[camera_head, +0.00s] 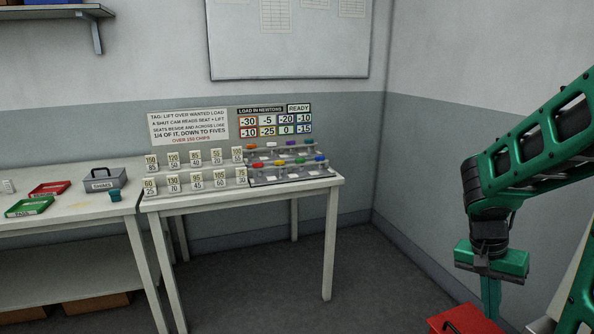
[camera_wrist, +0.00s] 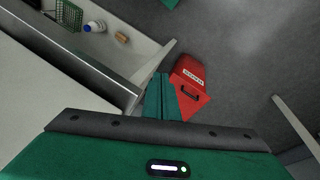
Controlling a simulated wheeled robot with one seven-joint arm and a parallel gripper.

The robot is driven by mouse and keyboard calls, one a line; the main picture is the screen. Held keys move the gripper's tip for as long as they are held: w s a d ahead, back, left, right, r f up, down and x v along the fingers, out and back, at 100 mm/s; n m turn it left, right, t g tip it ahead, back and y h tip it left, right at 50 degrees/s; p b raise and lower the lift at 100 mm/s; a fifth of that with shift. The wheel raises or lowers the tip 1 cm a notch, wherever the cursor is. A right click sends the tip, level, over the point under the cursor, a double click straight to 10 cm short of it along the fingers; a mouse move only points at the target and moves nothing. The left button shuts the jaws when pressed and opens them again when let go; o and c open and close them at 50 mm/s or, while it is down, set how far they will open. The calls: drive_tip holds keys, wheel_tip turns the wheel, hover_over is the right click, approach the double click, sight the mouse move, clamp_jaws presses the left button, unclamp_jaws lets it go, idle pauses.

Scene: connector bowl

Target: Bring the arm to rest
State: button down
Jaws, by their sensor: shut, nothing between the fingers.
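My green arm reaches in from the right in the head view. My gripper (camera_head: 490,300) hangs pointing down above a red box (camera_head: 462,321) at the bottom of the picture. In the wrist view my gripper (camera_wrist: 163,78) has its two fingers together, with nothing between them. The red box (camera_wrist: 189,88), with a white label and a dark handle, shows just to the right of the fingers. I cannot tell the height of the fingers over it.
A white table (camera_head: 243,195) holds rows of numbered tags and a rack with coloured knobs (camera_head: 287,165). A side bench (camera_head: 75,212) at left carries a grey box (camera_head: 99,178), a red tray (camera_head: 49,188) and a green tray (camera_head: 28,206). Floor (camera_head: 350,265) between the table and my arm is clear.

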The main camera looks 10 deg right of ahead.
drive_tip(key=s+a+r+n+t+y, duration=0.1)
drive_tip(key=s+a+r+n, duration=0.1)
drive_tip(key=s+a, duration=0.2)
drive_tip(key=s+a+r+n+y, duration=0.2)
drive_tip(key=s+a+r+n, duration=0.1)
drive_tip(key=s, duration=0.4)
drive_tip(key=shift+s+a+r+t, duration=0.35)
drive_tip(key=shift+s+a+t, duration=0.05)
drive_tip(key=shift+a, duration=0.2)
